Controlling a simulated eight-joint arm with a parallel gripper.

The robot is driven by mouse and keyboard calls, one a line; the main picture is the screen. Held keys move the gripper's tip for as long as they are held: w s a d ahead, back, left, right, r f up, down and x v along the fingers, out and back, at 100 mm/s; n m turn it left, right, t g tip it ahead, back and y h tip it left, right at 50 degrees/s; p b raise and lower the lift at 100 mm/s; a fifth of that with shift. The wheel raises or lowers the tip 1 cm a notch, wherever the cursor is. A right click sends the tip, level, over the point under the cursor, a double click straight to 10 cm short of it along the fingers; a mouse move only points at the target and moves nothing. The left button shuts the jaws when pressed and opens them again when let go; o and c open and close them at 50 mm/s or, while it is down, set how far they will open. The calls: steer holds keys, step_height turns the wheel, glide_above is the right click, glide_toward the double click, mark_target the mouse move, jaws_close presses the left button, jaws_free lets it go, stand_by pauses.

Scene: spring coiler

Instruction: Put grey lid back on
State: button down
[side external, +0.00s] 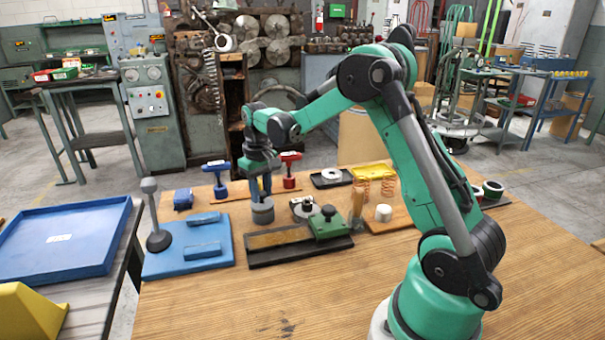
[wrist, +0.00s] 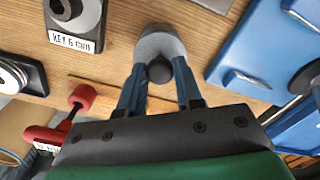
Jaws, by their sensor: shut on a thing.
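My gripper (side external: 261,194) points down with its blue fingers shut on the grey lid (side external: 262,213), a squat round piece left of the middle of the table. In the wrist view my gripper (wrist: 158,78) has one finger on each side of the lid's dark knob, and the lid's pale grey disc (wrist: 160,40) shows beyond them. I cannot tell whether the lid touches the wood. A grey round part with a dark centre (wrist: 75,12) stands on a labelled tile to the left in the wrist view. Whether it is the lid's container is unclear.
A blue board (side external: 190,262) with two blocks and a grey-knobbed post is left of my gripper. A dark tray with a green block (side external: 328,223) is in front. Red-handled (side external: 290,170) and blue-handled (side external: 217,178) tools stand behind. The front of the wooden table (side external: 250,310) is clear.

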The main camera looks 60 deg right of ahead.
steer(key=shift+f, duration=0.45)
stand_by(0.5)
steer(key=shift+c, duration=0.9)
jaws_free()
steer(key=shift+r, duration=4.25)
